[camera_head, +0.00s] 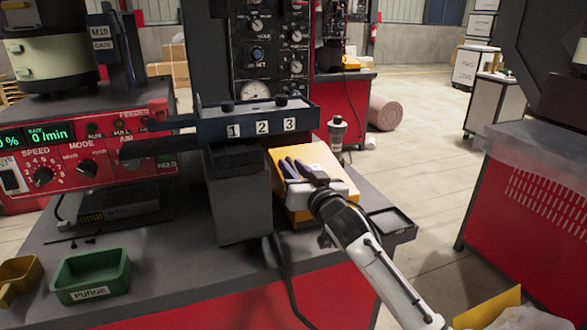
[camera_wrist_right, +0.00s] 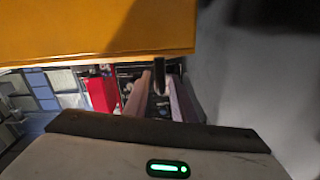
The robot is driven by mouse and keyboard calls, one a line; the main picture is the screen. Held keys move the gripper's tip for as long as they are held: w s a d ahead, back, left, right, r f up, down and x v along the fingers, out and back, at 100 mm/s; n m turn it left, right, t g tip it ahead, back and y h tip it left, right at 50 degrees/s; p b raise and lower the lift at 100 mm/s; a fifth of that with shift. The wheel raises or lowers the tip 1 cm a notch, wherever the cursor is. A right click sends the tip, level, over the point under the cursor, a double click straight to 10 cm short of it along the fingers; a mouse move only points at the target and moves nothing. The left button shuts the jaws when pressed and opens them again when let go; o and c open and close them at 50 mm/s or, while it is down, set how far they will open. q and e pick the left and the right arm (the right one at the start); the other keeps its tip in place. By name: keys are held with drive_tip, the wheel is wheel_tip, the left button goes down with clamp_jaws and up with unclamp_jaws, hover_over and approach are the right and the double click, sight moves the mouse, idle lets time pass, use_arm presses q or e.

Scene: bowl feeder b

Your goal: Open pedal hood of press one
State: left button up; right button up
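The yellow pedal hood (camera_head: 322,156) sits on the dark bench, just right of the grey block under the feeder track numbered 1, 2, 3. In the right wrist view its yellow face (camera_wrist_right: 95,28) fills the top. My right gripper (camera_head: 290,166) is in front of the hood and covers part of it. In the wrist view its two fingers (camera_wrist_right: 160,95) stand apart, with a small dark upright piece (camera_wrist_right: 159,75) seen between them, below the yellow edge. I cannot tell whether the fingers touch the hood. The pedal is hidden. My left gripper is out of view.
A red control panel (camera_head: 85,170) stands at the left. A green PURGE bin (camera_head: 90,276) and a yellow bin (camera_head: 18,278) sit at the front left. A dark tray (camera_head: 391,221) is right of my arm. A cable hangs over the bench front. Open floor lies to the right.

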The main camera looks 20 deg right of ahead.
clamp_jaws()
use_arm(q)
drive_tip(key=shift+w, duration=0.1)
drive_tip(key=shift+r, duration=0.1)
